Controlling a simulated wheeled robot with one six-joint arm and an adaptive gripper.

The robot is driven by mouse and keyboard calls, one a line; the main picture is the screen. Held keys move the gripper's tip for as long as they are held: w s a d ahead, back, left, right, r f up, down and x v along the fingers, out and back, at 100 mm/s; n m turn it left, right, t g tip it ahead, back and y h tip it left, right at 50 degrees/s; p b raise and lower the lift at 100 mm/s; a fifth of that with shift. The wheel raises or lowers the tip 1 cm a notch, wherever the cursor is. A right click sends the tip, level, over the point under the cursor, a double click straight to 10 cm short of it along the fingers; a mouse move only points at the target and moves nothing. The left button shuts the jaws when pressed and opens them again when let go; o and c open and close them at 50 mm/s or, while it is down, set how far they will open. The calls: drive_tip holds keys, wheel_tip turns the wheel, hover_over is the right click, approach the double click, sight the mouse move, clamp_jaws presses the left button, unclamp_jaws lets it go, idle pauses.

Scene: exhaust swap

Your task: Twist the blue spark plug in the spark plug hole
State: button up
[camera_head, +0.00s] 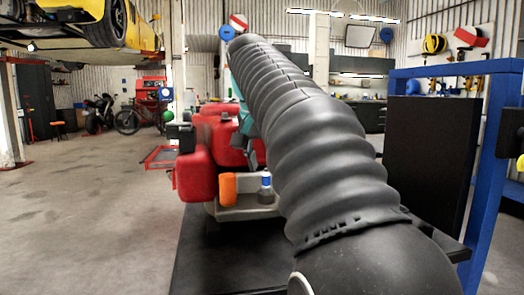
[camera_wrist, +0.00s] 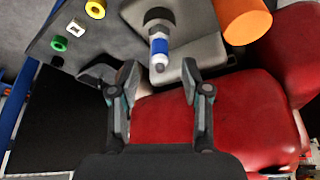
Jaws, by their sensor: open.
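The blue spark plug (camera_head: 265,187), with a white band and dark parts, stands upright in a grey tray-like part (camera_head: 245,212) in the head view. In the wrist view the blue and white plug (camera_wrist: 159,46) has a dark collar at its far end. My gripper (camera_wrist: 160,78) is open and empty, its two fingers spread either side of the plug's near tip, without visible contact. In the head view my gripper (camera_head: 250,150) shows above the plug, partly hidden by my arm. I cannot tell whether the plug's lower end sits in a hole.
An orange cylinder (camera_head: 228,188) stands beside the plug, also in the wrist view (camera_wrist: 243,18). Red rounded covers (camera_head: 195,172) are close by on the left. A blue frame (camera_head: 490,150) stands at right. Floor at left is clear.

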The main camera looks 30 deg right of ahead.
sight(267, 177)
drive_tip(key=shift+b+x, duration=0.45)
drive_tip(key=shift+x, duration=1.85)
clamp_jaws()
